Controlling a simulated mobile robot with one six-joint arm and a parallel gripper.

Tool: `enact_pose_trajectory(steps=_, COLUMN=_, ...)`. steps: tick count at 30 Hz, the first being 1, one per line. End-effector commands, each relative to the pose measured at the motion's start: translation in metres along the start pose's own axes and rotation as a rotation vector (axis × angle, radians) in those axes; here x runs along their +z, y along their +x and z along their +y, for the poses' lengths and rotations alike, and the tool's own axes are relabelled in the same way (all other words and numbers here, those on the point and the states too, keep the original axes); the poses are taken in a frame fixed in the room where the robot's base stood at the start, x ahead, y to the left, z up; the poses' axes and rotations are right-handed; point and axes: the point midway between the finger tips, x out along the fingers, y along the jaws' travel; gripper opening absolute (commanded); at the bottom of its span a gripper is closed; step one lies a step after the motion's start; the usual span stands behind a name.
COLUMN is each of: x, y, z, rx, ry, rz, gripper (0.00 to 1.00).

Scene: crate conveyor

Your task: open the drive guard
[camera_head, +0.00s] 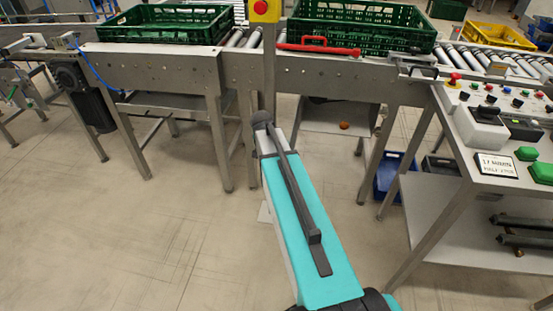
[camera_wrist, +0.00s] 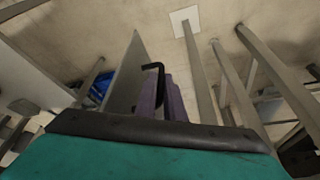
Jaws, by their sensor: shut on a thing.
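My gripper (camera_wrist: 163,98) shows in the wrist view as purple-grey fingers beyond the dark edge of my arm. It is shut on a black bent handle (camera_wrist: 153,67). A flat grey panel (camera_wrist: 127,75) stands directly left of the handle and looks like the drive guard; I cannot see clearly where the handle joins it. In the head view my teal arm reaches toward the conveyor's underside and hides my gripper and the handle. A pale grey sheet (camera_head: 318,117) shows under the conveyor, right of my arm's end; I cannot tell whether it is the same panel.
The conveyor frame (camera_head: 200,72) crosses the head view, with green crates (camera_head: 163,24) on top. Its legs (camera_head: 217,140) stand near my arm. A control desk (camera_head: 495,135) is at the right, and a blue bin (camera_head: 388,185) sits beneath the conveyor. Floor at left front is clear.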

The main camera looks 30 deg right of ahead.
Motion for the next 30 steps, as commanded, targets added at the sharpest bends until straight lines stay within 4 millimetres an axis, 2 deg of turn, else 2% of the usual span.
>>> enact_pose_trajectory(steps=1, x=-0.011, y=-0.002, z=-0.001, rx=-0.006, ry=-0.002, rz=0.021, gripper=0.0)
enact_pose_trajectory(steps=4, x=-0.012, y=-0.002, z=0.0, rx=-0.005, ry=0.0, rz=0.021, gripper=0.0)
enact_pose_trajectory(steps=5, x=-0.013, y=-0.001, z=0.001, rx=-0.005, ry=0.0, rz=0.021, gripper=0.11)
enact_pose_trajectory(steps=6, x=-0.013, y=-0.001, z=0.001, rx=-0.004, ry=0.001, rz=0.021, gripper=0.16)
enact_pose_trajectory(steps=20, x=-0.013, y=-0.003, z=0.002, rx=-0.004, ry=0.003, rz=0.021, gripper=0.16)
enact_pose_trajectory(steps=26, x=-0.013, y=-0.015, z=0.001, rx=-0.005, ry=0.003, rz=0.022, gripper=0.16)
enact_pose_trajectory(steps=30, x=-0.012, y=-0.031, z=0.001, rx=-0.006, ry=0.003, rz=0.022, gripper=0.16)
